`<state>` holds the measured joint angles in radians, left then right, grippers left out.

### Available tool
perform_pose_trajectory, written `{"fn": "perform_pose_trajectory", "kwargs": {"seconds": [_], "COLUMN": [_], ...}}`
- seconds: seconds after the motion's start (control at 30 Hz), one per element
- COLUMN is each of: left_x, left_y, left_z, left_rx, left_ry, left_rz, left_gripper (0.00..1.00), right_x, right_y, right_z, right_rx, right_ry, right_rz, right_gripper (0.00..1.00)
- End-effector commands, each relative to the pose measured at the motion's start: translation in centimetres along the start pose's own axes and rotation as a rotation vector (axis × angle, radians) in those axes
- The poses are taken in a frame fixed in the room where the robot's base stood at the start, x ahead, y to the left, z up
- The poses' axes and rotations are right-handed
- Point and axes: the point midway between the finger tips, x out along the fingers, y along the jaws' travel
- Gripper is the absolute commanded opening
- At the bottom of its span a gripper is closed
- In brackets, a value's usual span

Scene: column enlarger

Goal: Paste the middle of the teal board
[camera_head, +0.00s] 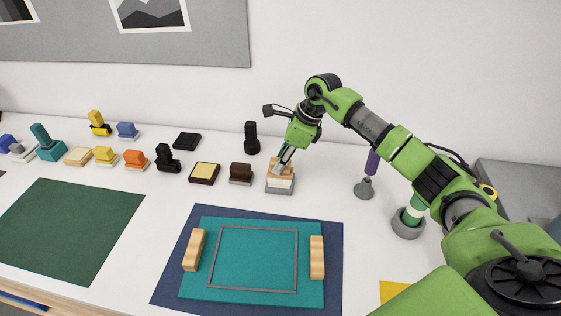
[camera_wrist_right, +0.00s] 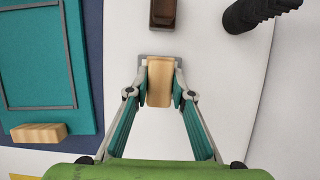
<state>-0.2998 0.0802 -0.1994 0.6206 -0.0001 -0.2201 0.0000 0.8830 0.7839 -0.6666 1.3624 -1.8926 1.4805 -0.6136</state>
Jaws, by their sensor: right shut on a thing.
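The teal board (camera_head: 252,257) lies on a dark blue mat (camera_head: 170,287) at the front centre. A thin grey square outline (camera_head: 214,258) marks its middle, with a wooden block (camera_head: 194,250) at its left side and another (camera_head: 317,258) at its right. My right gripper (camera_head: 282,168) is shut on a wooden-handled block (camera_head: 280,186) with a pale middle and grey base, behind the board. In the right wrist view the fingers clasp both sides of its wooden top (camera_wrist_right: 160,82). Whether its base touches the table is unclear. My left gripper is out of view.
A brown block (camera_head: 241,173), a black upright piece (camera_head: 251,138) and a yellow-topped pad (camera_head: 204,172) stand left of the held block. Several coloured stamp-like blocks line the back left. A purple-handled tool (camera_head: 371,163) stands right. A green mat (camera_head: 70,228) lies left.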

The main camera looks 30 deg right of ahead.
Motion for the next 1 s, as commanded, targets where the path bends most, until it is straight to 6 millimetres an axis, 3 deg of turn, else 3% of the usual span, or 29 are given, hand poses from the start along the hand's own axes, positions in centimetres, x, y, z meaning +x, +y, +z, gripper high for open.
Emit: {"fn": "perform_pose_trajectory", "kwargs": {"seconds": [0.43,1.0], "left_x": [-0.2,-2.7], "left_y": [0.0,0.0], "left_z": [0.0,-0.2], "left_rx": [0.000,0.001], "left_ry": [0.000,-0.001], "left_rz": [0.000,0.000], "left_gripper": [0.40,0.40], "right_x": [0.0,-4.3], "right_y": [0.1,0.0], "right_z": [-0.1,1.8], "right_rx": [0.001,0.000], "right_ry": [0.005,0.001], "right_rz": [0.005,0.001], "right_gripper": [0.00,0.00]}}
